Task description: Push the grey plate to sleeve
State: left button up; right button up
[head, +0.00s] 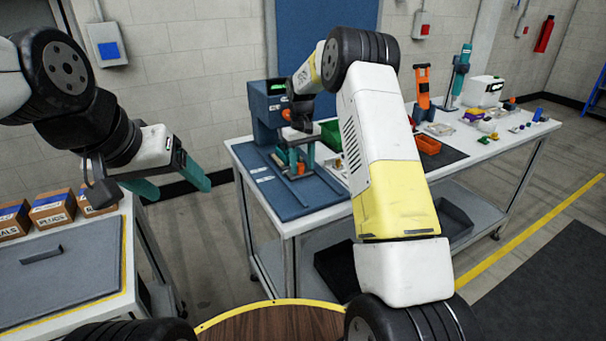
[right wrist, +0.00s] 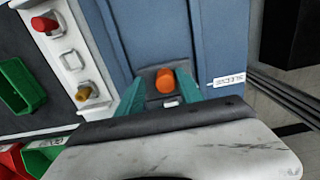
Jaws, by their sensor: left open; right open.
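My right gripper (head: 296,166) is over the base of the blue press-like machine (head: 268,105). It is open and points down, its teal fingers (right wrist: 163,84) on either side of an orange round piece (right wrist: 166,80). Whether they touch it cannot be told. A small dark grey plate-like part (right wrist: 157,101) with a pale patch shows just below the orange piece, partly hidden by my gripper body. I cannot tell for sure that it is the grey plate, and I cannot make out a sleeve. My left gripper (head: 182,188) is open and empty, in the air right of the left bench.
The left bench holds a grey mat (head: 70,270) with a dark bar and several labelled boxes (head: 52,208). On the right bench stand an orange bin (head: 427,144), a green bin (right wrist: 18,85), a white machine (head: 485,91) and small parts. My right arm hides the bench's middle.

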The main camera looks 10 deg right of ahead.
jog(key=r, duration=0.5)
jog(key=shift+w+a, duration=0.1)
jog(key=shift+a, duration=0.3)
jog(key=shift+r, duration=0.75)
